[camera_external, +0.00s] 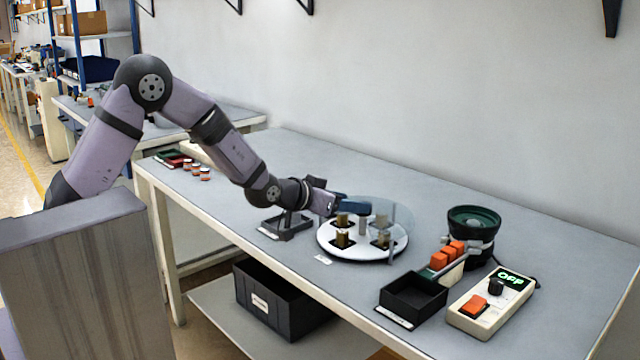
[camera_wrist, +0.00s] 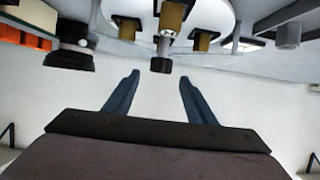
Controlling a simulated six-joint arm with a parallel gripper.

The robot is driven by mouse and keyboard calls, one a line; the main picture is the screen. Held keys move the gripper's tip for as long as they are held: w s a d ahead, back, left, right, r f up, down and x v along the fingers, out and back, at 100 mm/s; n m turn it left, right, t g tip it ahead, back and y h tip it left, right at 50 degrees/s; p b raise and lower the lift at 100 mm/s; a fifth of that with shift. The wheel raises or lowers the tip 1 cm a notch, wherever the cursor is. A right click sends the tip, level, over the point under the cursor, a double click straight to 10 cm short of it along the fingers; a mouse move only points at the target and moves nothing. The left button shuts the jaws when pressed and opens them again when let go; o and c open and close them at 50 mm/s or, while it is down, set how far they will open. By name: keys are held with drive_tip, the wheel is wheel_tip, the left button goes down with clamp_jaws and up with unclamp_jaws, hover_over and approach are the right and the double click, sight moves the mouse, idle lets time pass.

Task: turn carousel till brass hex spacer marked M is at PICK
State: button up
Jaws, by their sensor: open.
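The carousel (camera_external: 362,257) is a white disc on the bench, with several brass spacers in dark square pockets and a clear cover over part of it. One brass spacer (camera_external: 342,238) sits at the front left of the disc. The marks on the spacers are too small to read, so I cannot tell which one is M. My gripper (camera_external: 362,208) is at the carousel's back left, above the disc. In the wrist view, my gripper (camera_wrist: 158,76) has its two blue fingers apart with nothing between them. A dark-tipped grey post (camera_wrist: 162,62) shows just beyond the fingertips, near the disc.
A small dark tray (camera_external: 287,226) lies left of the carousel. At right are a black bin (camera_external: 413,298), a green-black bowl feeder (camera_external: 474,226) with orange blocks (camera_external: 448,254) on its track, and a control box (camera_external: 490,303) reading OFF.

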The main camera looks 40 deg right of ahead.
sight(363, 221)
drive_tip(key=shift+p+x, duration=0.6)
drive_tip(key=shift+x, duration=2.5)
drive_tip(key=shift+f, duration=0.1)
clamp_jaws()
